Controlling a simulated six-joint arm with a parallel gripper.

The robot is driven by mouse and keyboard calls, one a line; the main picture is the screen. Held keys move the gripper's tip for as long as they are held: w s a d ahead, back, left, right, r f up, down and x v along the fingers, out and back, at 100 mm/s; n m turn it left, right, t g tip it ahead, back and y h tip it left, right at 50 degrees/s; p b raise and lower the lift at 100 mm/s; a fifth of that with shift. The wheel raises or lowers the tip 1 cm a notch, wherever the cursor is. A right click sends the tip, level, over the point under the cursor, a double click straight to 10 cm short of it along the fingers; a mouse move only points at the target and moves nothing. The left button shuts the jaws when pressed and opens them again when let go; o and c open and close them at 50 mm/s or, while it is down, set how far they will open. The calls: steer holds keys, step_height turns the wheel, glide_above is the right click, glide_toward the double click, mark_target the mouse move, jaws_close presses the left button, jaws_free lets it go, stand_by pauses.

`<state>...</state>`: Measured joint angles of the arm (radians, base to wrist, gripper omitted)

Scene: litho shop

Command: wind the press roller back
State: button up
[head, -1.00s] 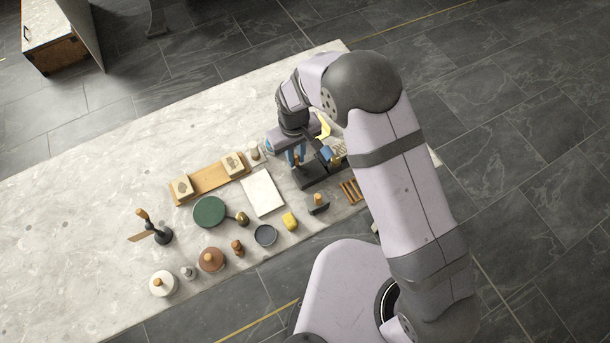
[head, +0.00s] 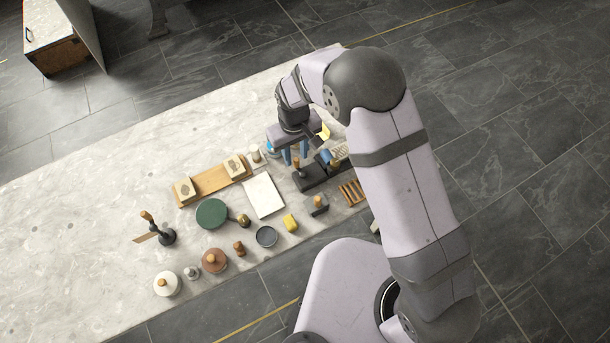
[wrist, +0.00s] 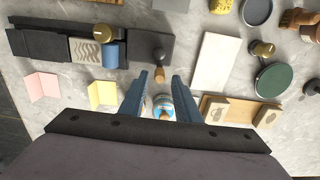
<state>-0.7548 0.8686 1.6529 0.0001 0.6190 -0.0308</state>
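The press is a long dark bed (wrist: 40,46) in the wrist view, and part of it shows in the head view (head: 313,179). A blue roller (wrist: 110,56) lies across it beside a pale block with wavy lines (wrist: 84,50); the roller also shows in the head view (head: 326,157). A dark handle with a wooden end (wrist: 159,72) stands on the bed's right part. My gripper (wrist: 161,78) is open and empty, its blue fingers either side of the handle's wooden end in the picture. In the head view my gripper (head: 296,158) is above and behind the handle, apparently clear of it.
A blue-and-white tin (wrist: 158,103) shows between my fingers, behind the handle. Pink (wrist: 42,87) and yellow (wrist: 102,94) folded cards lie nearby. The table's far left is clear.

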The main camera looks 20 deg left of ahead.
steer(key=shift+r+p, duration=1.15)
steer(key=shift+r, duration=0.7)
steer(key=s+d, duration=0.2)
steer(key=s, duration=0.1)
steer(key=s+d+f+g+h, duration=0.1)
steer(key=s+d, duration=0.2)
steer(key=s+d+f+g+h, duration=0.1)
steer(key=s+d, duration=0.2)
steer(key=shift+d+f, duration=0.15)
steer(key=shift+f, duration=0.05)
steer(key=s+d+r+m, duration=0.1)
steer(key=s+d+r, duration=0.15)
steer(key=d, duration=0.25)
steer(key=s+d+r+m+g+b, duration=0.1)
steer(key=s+d+r+m, duration=0.1)
steer(key=d+r, duration=0.25)
steer(key=s+d+r+m, duration=0.1)
steer(key=s+d+r, duration=0.1)
steer(key=d, duration=0.4)
steer(key=w+d+r+m+t+y+b, duration=0.1)
steer(key=w+d+r+m+t+y, duration=0.1)
steer(key=d, duration=0.5)
steer(key=shift+w+d+r+m+t, duration=0.2)
steer(key=shift+w+r+m+t, duration=0.3)
steer(key=shift+w+r+m, duration=0.9)
steer(key=shift+s+r, duration=0.2)
steer(key=shift+r, duration=0.1)
